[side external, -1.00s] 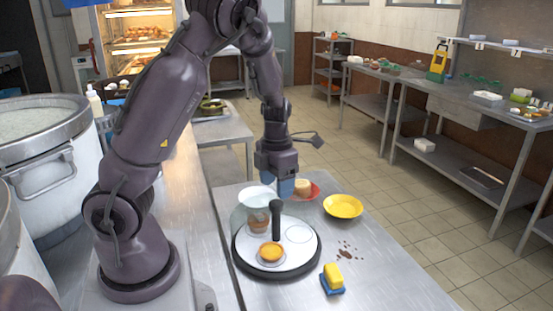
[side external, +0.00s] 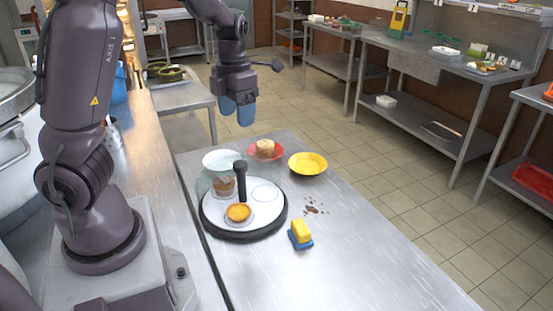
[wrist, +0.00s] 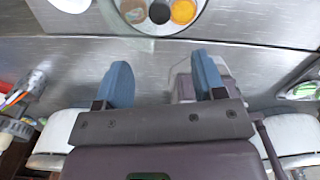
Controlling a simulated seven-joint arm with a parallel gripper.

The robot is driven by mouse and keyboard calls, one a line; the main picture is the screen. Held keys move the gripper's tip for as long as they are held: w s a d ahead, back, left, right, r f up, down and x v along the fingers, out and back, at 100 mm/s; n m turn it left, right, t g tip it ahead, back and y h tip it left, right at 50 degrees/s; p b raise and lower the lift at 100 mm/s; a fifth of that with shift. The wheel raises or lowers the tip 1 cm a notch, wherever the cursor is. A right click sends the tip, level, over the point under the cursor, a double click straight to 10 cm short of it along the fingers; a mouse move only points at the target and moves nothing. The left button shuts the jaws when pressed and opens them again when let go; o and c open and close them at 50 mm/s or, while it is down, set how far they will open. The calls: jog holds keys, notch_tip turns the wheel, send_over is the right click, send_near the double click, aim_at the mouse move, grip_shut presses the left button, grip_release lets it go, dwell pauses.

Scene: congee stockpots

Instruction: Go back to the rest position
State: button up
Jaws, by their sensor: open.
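My gripper (side external: 238,108) hangs in the air above the far end of the metal table, clear of the dishes. In the wrist view its two blue fingers (wrist: 162,78) stand wide apart with nothing between them. Below it is a round white tray with a dark rim (side external: 247,234) and a black upright post (side external: 240,180). A yellow tart (side external: 239,212) sits on the tray, and it also shows in the wrist view (wrist: 183,11). A brown item (side external: 223,187) stands behind it on the tray, partly behind something clear.
A pale bowl (side external: 222,159), a red plate (side external: 278,152) with a cake (side external: 265,145) and a yellow bowl (side external: 307,163) stand behind the tray. A yellow and blue sponge (side external: 301,232) lies near brown spots (side external: 315,209). The table's front right is clear.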

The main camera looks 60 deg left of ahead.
jog(key=s+d+m+h, duration=0.25)
jog(key=d+m, duration=0.65)
jog(key=m, duration=1.4)
jog(key=s+d+r+m+t+y, duration=0.2)
jog(key=s+d+r+m+t, duration=0.3)
jog(key=r+m, duration=0.5)
jog(key=s+d+m, duration=0.2)
jog(key=d+m, duration=0.1)
jog(key=m, duration=0.2)
jog(key=shift+m+t, duration=0.3)
jog(key=shift+m, duration=0.1)
